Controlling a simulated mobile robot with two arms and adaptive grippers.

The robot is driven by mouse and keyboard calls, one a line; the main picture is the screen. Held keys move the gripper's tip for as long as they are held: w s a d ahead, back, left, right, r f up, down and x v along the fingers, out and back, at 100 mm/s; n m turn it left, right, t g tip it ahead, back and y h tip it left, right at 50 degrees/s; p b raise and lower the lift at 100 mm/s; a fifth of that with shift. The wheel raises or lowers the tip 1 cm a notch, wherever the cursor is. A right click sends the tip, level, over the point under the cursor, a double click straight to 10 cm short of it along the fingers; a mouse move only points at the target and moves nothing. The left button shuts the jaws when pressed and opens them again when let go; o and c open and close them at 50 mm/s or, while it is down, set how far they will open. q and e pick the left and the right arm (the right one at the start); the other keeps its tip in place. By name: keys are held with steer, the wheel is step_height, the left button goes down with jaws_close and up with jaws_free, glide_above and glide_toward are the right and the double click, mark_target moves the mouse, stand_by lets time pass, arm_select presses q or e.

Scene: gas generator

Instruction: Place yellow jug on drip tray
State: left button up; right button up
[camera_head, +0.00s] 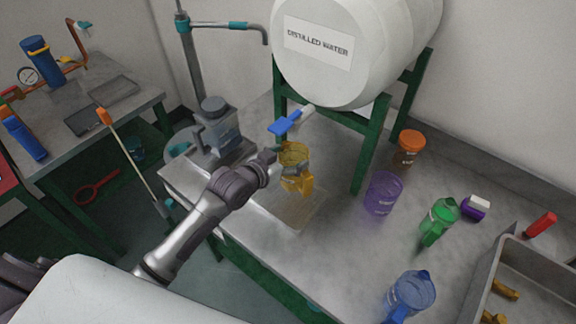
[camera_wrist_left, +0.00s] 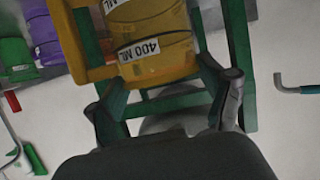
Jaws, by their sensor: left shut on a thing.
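My left gripper (camera_head: 276,158) is shut on the yellow jug (camera_head: 293,154), holding it by its side. The jug is see-through, with its yellow handle facing the front in the head view. In the left wrist view the jug (camera_wrist_left: 160,32) fills the top middle with a "400 ML" label, between the fingers of my left gripper (camera_wrist_left: 166,96). The drip tray (camera_head: 287,212) is a flat, shallow grey tray on the table below and in front of the jug. I cannot tell whether the jug touches the tray. My right gripper is not in view.
The white distilled water barrel (camera_head: 345,50) stands behind on a green frame, its blue-handled tap (camera_head: 287,124) close to the jug. A purple jug (camera_head: 382,194), green jug (camera_head: 438,220), blue jug (camera_head: 410,293) and orange-lidded jar (camera_head: 408,148) stand right. A grey container (camera_head: 222,130) stands left.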

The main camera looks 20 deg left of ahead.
arm_select(q)
step_height(320, 180, down, 3)
steer(key=shift+f+p, duration=0.15)
steer(key=shift+p, duration=0.25)
steer(key=shift+f, duration=0.35)
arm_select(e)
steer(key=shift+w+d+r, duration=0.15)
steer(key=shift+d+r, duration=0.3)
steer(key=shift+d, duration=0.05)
arm_select(q)
steer(key=shift+f, duration=0.1)
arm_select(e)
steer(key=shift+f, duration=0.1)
arm_select(q)
steer(key=o, duration=1.5)
steer(key=shift+s+r, duration=0.15)
steer(key=shift+r, duration=0.05)
steer(key=b+v, duration=0.1)
steer(key=v, duration=1)
steer(key=shift+s+a+b, duration=0.2)
steer(key=shift+s+b, duration=0.1)
steer(key=shift+s, duration=0.05)
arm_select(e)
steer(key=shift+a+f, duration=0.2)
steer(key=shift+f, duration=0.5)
arm_select(q)
steer(key=shift+r, duration=0.15)
